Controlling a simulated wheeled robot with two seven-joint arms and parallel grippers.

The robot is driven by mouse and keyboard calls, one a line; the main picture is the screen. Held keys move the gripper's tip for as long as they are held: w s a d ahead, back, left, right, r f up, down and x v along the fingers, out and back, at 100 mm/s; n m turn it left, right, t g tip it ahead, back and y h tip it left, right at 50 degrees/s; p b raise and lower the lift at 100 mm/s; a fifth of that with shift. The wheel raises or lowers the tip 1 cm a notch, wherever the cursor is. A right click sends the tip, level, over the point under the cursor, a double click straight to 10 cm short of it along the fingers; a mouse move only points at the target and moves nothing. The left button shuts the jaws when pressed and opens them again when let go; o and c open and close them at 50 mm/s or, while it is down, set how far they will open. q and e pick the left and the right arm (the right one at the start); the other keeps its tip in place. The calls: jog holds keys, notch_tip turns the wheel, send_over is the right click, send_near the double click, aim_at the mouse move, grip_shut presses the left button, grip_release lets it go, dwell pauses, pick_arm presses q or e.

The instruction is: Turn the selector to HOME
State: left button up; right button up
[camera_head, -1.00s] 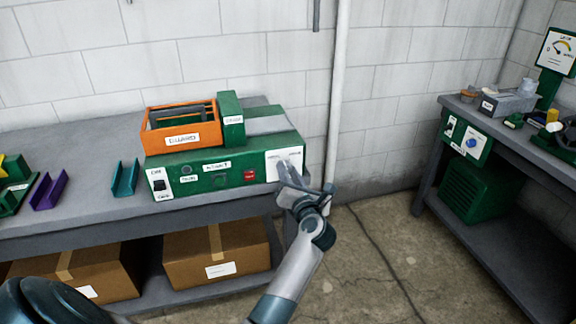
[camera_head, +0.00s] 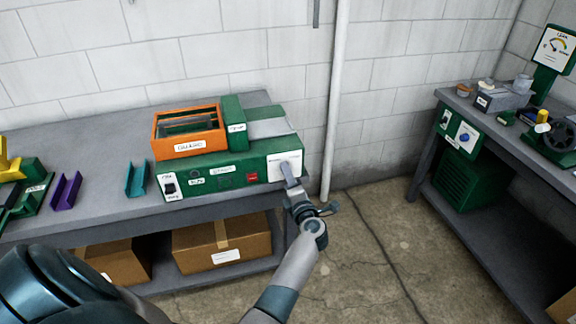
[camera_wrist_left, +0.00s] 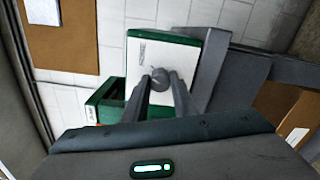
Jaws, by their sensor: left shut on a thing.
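The selector is a grey round knob (camera_wrist_left: 160,77) on a white plate (camera_wrist_left: 178,52) in the left wrist view. In the head view the white plate (camera_head: 294,160) is at the right end of the green machine's front (camera_head: 232,172), and my gripper hides the knob. My left gripper (camera_head: 287,172) reaches up to the plate from below. In the left wrist view the fingers of my left gripper (camera_wrist_left: 161,84) are closed on the knob, one on each side. The plate's lettering is too small to read. My right gripper is not in view.
An orange tray (camera_head: 189,148) sits on the machine, on the grey bench (camera_head: 95,160). Teal (camera_head: 136,182) and purple (camera_head: 66,190) channels lie to its left. Cardboard boxes (camera_head: 226,240) stand below. Another bench (camera_head: 500,130) is at the right, with open floor between.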

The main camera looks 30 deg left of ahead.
pick_arm(q)
jog(key=shift+m+p, duration=1.5)
jog(key=shift+m, duration=0.2)
jog(key=o, duration=1)
jog(key=shift+o, duration=0.2)
